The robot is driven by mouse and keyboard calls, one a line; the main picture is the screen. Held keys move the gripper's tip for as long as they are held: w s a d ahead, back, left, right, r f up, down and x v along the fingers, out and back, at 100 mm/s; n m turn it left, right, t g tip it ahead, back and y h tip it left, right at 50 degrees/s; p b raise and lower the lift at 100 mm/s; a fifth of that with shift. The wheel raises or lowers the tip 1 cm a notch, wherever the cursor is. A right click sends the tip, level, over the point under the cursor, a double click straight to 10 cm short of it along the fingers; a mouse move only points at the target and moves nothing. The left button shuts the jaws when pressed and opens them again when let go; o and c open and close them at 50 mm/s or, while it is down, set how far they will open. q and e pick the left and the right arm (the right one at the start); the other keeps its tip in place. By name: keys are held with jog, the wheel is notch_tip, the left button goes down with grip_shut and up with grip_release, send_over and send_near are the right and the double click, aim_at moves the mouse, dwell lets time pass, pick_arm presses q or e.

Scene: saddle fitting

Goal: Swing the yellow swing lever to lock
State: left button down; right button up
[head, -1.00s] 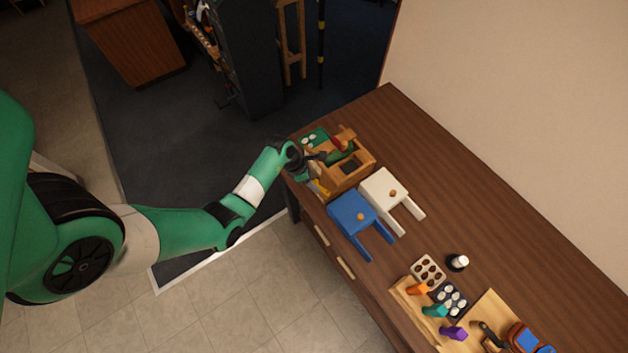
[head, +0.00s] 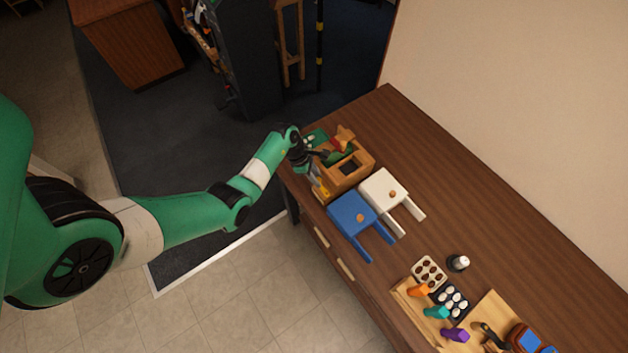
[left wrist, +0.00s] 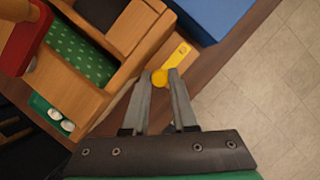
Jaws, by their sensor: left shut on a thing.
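The yellow swing lever (left wrist: 180,54) is at the side of a wooden box (left wrist: 137,30) in the left wrist view. It has a flat yellow bar and a round knob. My left gripper (left wrist: 161,80) is shut on the knob end, with a fingertip on each side of it. In the head view the lever (head: 321,191) shows as a small yellow strip at the box's near left side, and my left gripper (head: 314,174) is just above it. Whether the lever is in its locked position cannot be told. My right gripper is not in view.
A blue two-pronged piece (head: 352,213) and a white one (head: 382,188) lie beside the wooden box. Farther right are trays with small parts, coloured pegs and a dark bottle with a white top (head: 459,262). The back of the table (head: 480,190) is clear.

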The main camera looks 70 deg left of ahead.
pick_arm(q)
jog(key=c, duration=0.7)
grip_release()
